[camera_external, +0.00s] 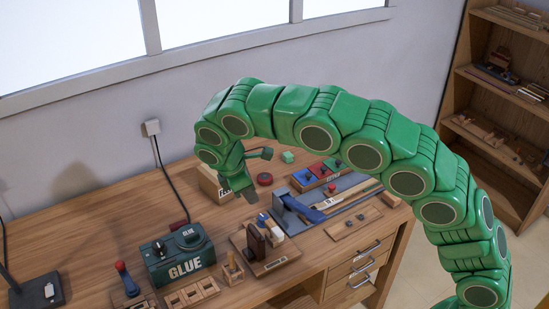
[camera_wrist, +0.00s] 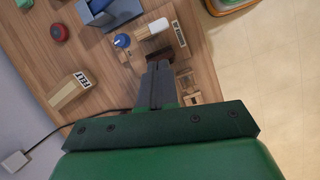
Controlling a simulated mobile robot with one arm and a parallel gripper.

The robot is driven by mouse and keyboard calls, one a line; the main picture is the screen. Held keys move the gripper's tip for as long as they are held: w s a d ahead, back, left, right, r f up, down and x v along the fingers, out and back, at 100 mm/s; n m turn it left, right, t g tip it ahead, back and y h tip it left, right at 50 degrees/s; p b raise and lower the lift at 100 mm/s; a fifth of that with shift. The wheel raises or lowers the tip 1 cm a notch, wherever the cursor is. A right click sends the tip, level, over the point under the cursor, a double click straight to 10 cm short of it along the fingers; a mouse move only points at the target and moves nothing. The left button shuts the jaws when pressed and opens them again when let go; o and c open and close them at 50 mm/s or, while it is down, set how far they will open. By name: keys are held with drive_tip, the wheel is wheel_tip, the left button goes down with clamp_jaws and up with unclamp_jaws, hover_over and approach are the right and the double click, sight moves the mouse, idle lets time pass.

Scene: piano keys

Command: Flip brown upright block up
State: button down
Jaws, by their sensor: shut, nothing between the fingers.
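The dark brown upright block (camera_external: 255,243) stands on a small labelled wooden board (camera_external: 280,260) near the table's front edge. In the wrist view the brown block (camera_wrist: 160,56) shows just beyond my fingertips and is partly hidden by them. My gripper (camera_external: 250,194) points down above the table, behind and above the block in the external view. Its fingers (camera_wrist: 159,68) are together with nothing between them. I cannot tell from the wrist view how large the gap to the block is, but the external view shows them apart.
A green GLUE box (camera_external: 182,262) stands left of the board. A FELT block (camera_wrist: 68,92) and a red button (camera_external: 264,179) are behind. A blue-handled grey tool (camera_external: 290,207) is to the right. A small wooden holder (camera_external: 232,270) stands close to the board's left.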

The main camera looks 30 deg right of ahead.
drive_tip(key=a+f+n, duration=0.2)
drive_tip(key=a+f, duration=0.2)
drive_tip(key=a, duration=0.5)
drive_tip(key=shift+w+a+n+t, duration=0.2)
drive_tip(key=shift+w+n+t, duration=0.1)
drive_tip(key=shift+w+n, duration=0.1)
drive_tip(key=shift+f, duration=0.15)
approach(252, 237)
wheel_tip(252, 237, down, 5)
drive_tip(key=shift+d, duration=0.85)
drive_tip(key=shift+d, duration=0.1)
drive_tip(key=shift+d, duration=1.95)
